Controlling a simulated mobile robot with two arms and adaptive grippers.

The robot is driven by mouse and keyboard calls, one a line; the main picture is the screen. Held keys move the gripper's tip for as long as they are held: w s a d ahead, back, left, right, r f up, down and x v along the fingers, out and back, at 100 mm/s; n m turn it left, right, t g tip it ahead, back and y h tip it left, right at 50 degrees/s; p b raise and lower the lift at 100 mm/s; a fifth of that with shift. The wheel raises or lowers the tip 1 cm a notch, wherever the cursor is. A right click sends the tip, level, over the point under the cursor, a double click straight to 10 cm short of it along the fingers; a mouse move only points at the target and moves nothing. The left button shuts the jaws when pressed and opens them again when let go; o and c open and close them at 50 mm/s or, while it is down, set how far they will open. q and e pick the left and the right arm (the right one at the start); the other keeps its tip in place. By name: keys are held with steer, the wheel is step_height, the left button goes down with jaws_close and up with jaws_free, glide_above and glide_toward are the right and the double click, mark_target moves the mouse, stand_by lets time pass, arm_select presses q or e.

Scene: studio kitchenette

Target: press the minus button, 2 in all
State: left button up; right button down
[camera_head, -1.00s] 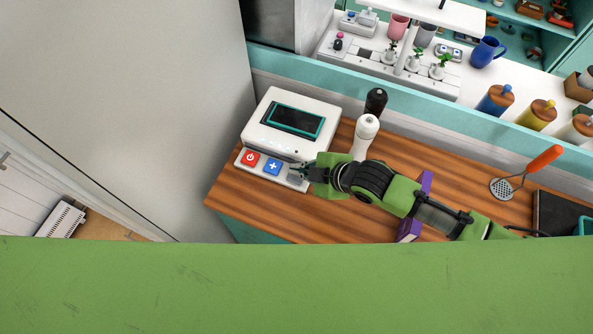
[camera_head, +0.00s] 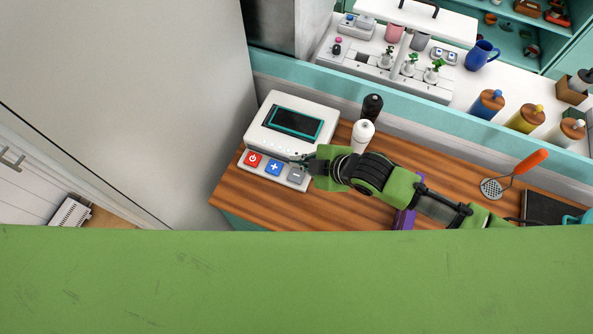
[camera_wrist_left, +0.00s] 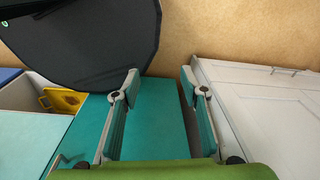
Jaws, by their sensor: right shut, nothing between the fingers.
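The white device (camera_head: 268,135) with a dark screen (camera_head: 292,122) stands at the left end of the wooden counter. Its front strip carries a red power button (camera_head: 253,159), a blue plus button (camera_head: 274,167) and the grey minus button (camera_head: 296,176), whose face is visible. My right gripper (camera_head: 298,161) is shut and empty, its tips just behind the minus button in the picture. I cannot tell its height above the strip. In the left wrist view, my left gripper (camera_wrist_left: 160,80) is open with nothing between its fingers.
A white shaker (camera_head: 362,137) and a black shaker (camera_head: 372,107) stand behind my right gripper. A purple object (camera_head: 404,219) lies partly under my right arm. The counter's front left is clear.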

stand_by(0.3)
arm_select(q)
jaws_close()
stand_by(1.2)
